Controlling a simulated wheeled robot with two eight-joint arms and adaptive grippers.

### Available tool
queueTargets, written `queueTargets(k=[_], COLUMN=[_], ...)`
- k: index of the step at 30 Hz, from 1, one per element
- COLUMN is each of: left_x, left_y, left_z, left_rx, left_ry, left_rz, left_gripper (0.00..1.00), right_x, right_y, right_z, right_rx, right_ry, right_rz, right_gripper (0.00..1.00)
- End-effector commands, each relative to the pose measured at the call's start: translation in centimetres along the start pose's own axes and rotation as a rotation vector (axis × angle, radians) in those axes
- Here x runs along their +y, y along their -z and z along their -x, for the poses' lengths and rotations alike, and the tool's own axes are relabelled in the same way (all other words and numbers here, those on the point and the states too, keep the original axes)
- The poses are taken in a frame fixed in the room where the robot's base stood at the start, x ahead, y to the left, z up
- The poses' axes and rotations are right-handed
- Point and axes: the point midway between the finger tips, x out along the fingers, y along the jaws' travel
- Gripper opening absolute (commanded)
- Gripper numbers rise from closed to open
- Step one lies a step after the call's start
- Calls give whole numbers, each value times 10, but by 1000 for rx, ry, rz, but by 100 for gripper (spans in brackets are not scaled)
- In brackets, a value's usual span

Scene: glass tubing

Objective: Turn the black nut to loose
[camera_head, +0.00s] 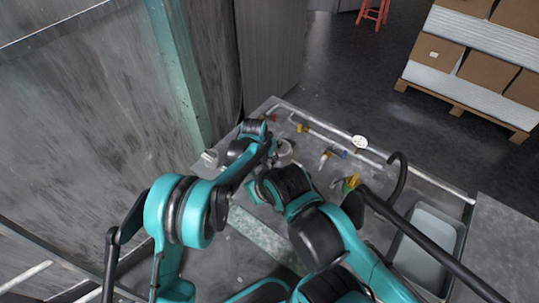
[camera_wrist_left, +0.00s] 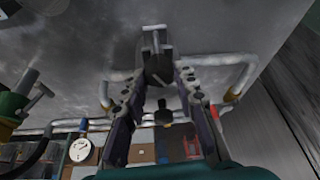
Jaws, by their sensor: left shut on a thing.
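The black nut (camera_wrist_left: 158,70) shows in the left wrist view, at the middle of a pale pipe (camera_wrist_left: 207,60) below a grey metal fitting. The two dark fingers of my left gripper (camera_wrist_left: 158,82) stand on either side of it, with their tips closed on its sides. In the head view my left gripper (camera_head: 246,143) is over the far left part of the bench, and its own arm hides the nut. My right arm's dark wrist (camera_head: 283,182) is to the right of it. The right gripper's fingers cannot be made out.
A round white gauge (camera_head: 359,142) and small coloured valves (camera_head: 302,128) sit along the bench's back pipe. A black hose (camera_head: 400,180) arches near a grey basin (camera_head: 428,245) at right. A wall (camera_head: 90,110) stands close on the left. Boxes (camera_head: 490,75) sit on a pallet behind.

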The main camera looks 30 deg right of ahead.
Motion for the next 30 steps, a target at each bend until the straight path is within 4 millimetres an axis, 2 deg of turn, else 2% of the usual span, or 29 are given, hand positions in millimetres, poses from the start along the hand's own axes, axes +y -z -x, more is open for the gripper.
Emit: queueTargets(k=[2,3,5,14,17,20,30], left_x=[0,0,0,0,0,0,0], left_y=[0,0,0,0,0,0,-1], left_z=[0,0,0,0,7,21,93], left_rx=[-1,-1,-1,0,0,0,-1], left_ry=[-1,-1,-1,-1,-1,-1,-1], left_rz=[1,1,0,-1,-1,0,-1], left_gripper=[0,33,49,49,49,49,49], right_x=[0,0,0,0,0,0,0], right_y=[0,0,0,0,0,0,0], right_z=[0,0,0,0,0,0,0], right_rx=[0,0,0,0,0,0,0], right_ry=[0,0,0,0,0,0,0], right_rz=[0,0,0,0,0,0,0], right_gripper=[0,0,0,0,0,0,0])
